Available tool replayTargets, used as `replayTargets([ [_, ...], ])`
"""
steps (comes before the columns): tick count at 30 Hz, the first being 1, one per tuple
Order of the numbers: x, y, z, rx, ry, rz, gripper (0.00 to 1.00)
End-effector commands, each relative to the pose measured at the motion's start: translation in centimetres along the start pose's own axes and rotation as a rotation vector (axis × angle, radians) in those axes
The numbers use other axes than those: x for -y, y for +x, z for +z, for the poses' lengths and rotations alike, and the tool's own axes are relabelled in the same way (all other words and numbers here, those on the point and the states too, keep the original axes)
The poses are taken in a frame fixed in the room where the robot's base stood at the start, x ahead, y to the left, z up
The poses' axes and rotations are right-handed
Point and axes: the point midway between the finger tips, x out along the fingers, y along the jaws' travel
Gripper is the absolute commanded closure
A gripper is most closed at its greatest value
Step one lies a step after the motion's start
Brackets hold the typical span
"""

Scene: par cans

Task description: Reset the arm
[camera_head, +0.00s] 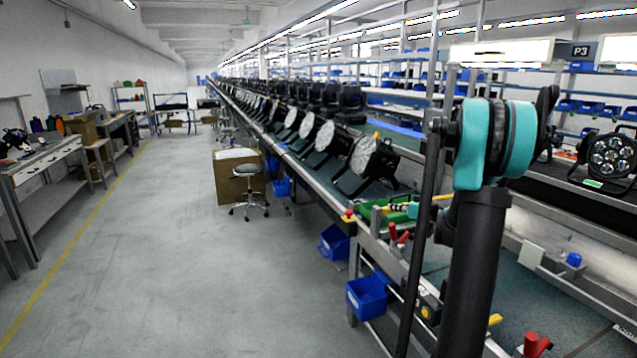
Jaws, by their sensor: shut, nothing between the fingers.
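My arm stands at the right of the head view, with a thick black link rising to a teal and black joint. A thinner black link runs down from that joint on its left side. My gripper does not show in this view, so its fingers cannot be seen. The par cans (372,158) are black lamps with pale round lens faces, standing in a long row on the line at left of my arm. Another par can (609,155) with several round lenses stands at the far right.
The long workbench (325,184) runs away from me, with blue bins (367,297) on its side. A green tray (380,213) and red-handled clamps lie near my arm. A stool (250,190) and cardboard box (228,188) stand beside the bench. The grey aisle floor (180,270) is clear.

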Motion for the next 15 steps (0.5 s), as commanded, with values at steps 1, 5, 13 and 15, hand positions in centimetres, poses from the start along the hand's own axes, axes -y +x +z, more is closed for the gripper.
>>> replayTargets([
  [1,2.9,-0.5,0.9,0.052,0.015,-0.017,1.00],
  [5,9.0,-2.5,3.9,0.198,0.066,-0.031,1.00],
  [13,19.0,-9.1,11.9,0.487,0.155,0.030,1.00],
  [15,20.9,-11.3,14.2,0.555,0.174,0.065,1.00],
])
